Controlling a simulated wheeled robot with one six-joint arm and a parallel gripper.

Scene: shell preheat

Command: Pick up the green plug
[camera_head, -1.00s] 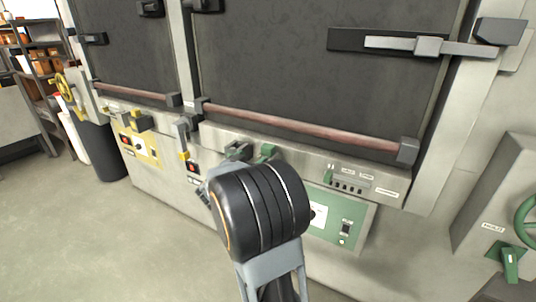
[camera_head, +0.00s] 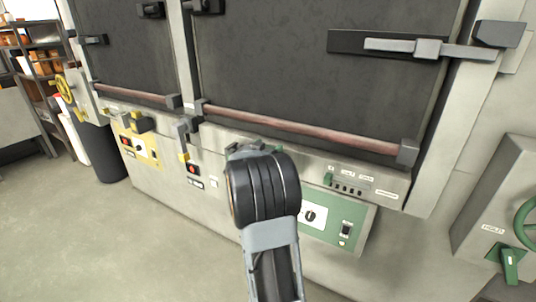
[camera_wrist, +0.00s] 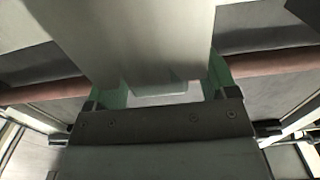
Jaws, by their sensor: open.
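The green plug (camera_head: 272,150) sits at the ledge under the right oven door. My gripper is hidden behind my dark wrist joint in that view, close to the ledge at the plug. In the wrist view my gripper (camera_wrist: 162,97) is open, with a dark finger base at each side. Greenish surfaces and a pale block show between and beside the fingers, very close. I cannot tell which of these is the plug, or whether the fingers touch it.
A reddish door bar (camera_head: 300,127) runs just above the ledge. A green control panel (camera_head: 345,226) is to the right below, and a yellow panel (camera_head: 146,150) to the left. The floor at left is clear.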

